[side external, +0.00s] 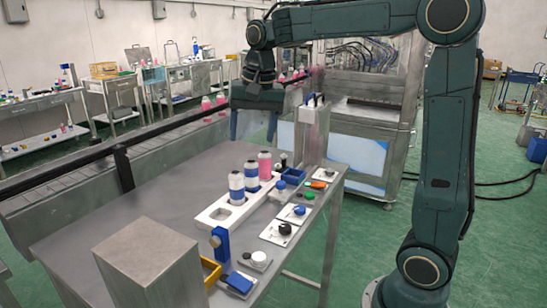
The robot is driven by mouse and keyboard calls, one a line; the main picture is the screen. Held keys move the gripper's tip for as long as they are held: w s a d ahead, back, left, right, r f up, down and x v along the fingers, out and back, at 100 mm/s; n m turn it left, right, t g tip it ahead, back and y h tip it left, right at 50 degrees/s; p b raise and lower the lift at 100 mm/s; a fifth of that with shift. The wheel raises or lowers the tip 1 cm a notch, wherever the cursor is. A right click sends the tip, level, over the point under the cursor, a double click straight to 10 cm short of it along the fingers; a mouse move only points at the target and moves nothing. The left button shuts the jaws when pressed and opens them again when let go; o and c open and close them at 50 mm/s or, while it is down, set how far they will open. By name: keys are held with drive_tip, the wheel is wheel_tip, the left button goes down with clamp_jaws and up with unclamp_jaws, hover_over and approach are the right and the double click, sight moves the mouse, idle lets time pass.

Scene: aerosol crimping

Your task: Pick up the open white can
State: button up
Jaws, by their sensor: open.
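Two white cans with blue bands stand upright in a white rack on the metal table, a nearer one (236,189) and one just behind it (251,176). A pink can (265,166) with a white top stands behind them. The rack (213,218) has an empty hole at its near end. The can tops are too small to tell which white can is open. My gripper (254,136) points down above and behind the cans, its two fingers spread and nothing between them. It is clear of all the cans.
A grey box (154,262) stands at the table's near corner. A grey column (313,130) rises behind the cans. Small plates with knobs (279,232) line the right edge, beside a yellow bin (210,270). A conveyor (60,188) runs behind. The table's left part is clear.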

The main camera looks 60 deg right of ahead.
sight(237, 182)
drive_tip(key=w+d+f+m+g, duration=0.2)
drive_tip(key=w+d+f+m, duration=0.3)
drive_tip(key=w, duration=0.5)
drive_tip(key=shift+w+d+f+m, duration=0.35)
drive_tip(key=shift+d+f, duration=0.45)
drive_tip(key=shift+d, duration=0.35)
drive_tip(key=shift+f, duration=0.1)
drive_tip(key=shift+f, duration=4.25)
drive_tip(key=shift+f, duration=2.55)
drive_tip(key=shift+w, duration=0.1)
drive_tip(key=c, duration=1.1)
